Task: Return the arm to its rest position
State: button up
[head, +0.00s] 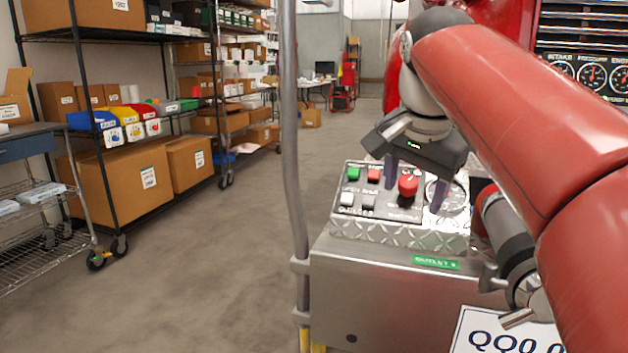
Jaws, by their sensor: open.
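My red arm (520,120) reaches in from the right and bends down over a control panel (383,215). My gripper (415,185) points downward with its two dark fingers apart, one on each side of the red knob (408,185). I cannot tell whether the fingers touch the knob or the panel. The panel also has a green button (353,173), a red button (374,174) and pale buttons (347,198) at its left. A round gauge (455,197) shows partly behind the right finger.
The panel sits on a metal bumper box (390,290) with a green outlet label (436,262). A vertical metal pole (290,130) stands just left of it. Gauges (592,76) are at the upper right. Shelves with boxes (135,180) line the left; the floor (220,260) between is clear.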

jog(key=s+f+n, duration=0.4)
jog(key=s+f, duration=0.4)
jog(key=f, duration=0.4)
jog(key=s+f+n+t, duration=0.1)
jog(key=s+f+n, duration=0.3)
jog(key=s+f, duration=0.5)
notch_tip(320, 180, down, 4)
jog(key=shift+s+d+f+n+y, duration=0.15)
jog(key=shift+d+f+n+y, duration=0.1)
jog(key=shift+d+n+y, duration=0.15)
dwell(1.5)
